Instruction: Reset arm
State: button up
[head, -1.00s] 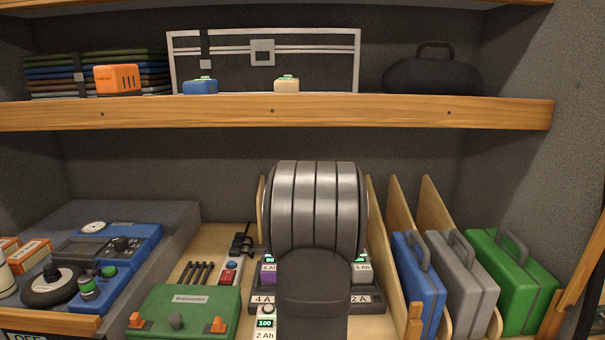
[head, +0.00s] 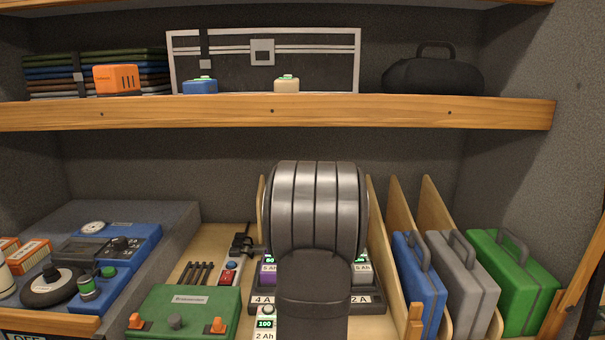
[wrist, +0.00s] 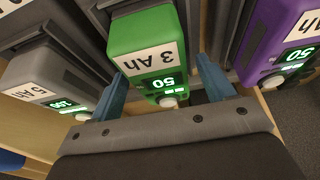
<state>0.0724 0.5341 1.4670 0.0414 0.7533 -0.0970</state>
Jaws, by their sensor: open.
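In the wrist view my gripper (wrist: 158,75) is open, with its blue fingers on either side of the lower end of a green 3 Ah battery (wrist: 145,32). The battery's display reads 50. It sits in a dark slot, and I cannot tell whether the fingers touch it. A grey 5 Ah battery (wrist: 45,85) reading 100 is to the left, and a purple battery (wrist: 275,40) reading 50 is to the right. In the head view my own arm hides the gripper and the green battery. The purple battery (head: 268,272) and grey battery (head: 361,271) show beside the arm.
A dark charger base (head: 375,300) surrounds the arm's lower part, with a pale 2 Ah battery (head: 265,323) in front. A green case (head: 185,312) and power strip (head: 229,270) are left. Wooden dividers (head: 395,240) and a blue case (head: 420,285) stand right. A shelf (head: 300,112) crosses above.

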jog(key=v, duration=1)
jog(key=shift+s+r, duration=0.1)
jog(key=shift+s, duration=0.1)
jog(key=x, duration=1.1)
jog(key=shift+w+f, duration=0.2)
jog(key=shift+f, duration=0.1)
jog(key=r, duration=0.5)
jog(key=shift+s+d+r, duration=0.2)
jog(key=shift+d, duration=0.2)
jog(key=s+d+r, duration=0.6)
jog(key=d, duration=0.3)
jog(key=w+a+f, duration=0.1)
jog(key=w+a, duration=0.1)
jog(key=a, duration=1)
jog(key=w+a+f, duration=0.1)
jog(key=w+a, duration=0.1)
jog(key=a, duration=1.1)
jog(key=w+a+f, duration=0.1)
jog(key=w+a, duration=0.2)
jog(key=a, duration=0.9)
jog(key=shift+a, duration=0.2)
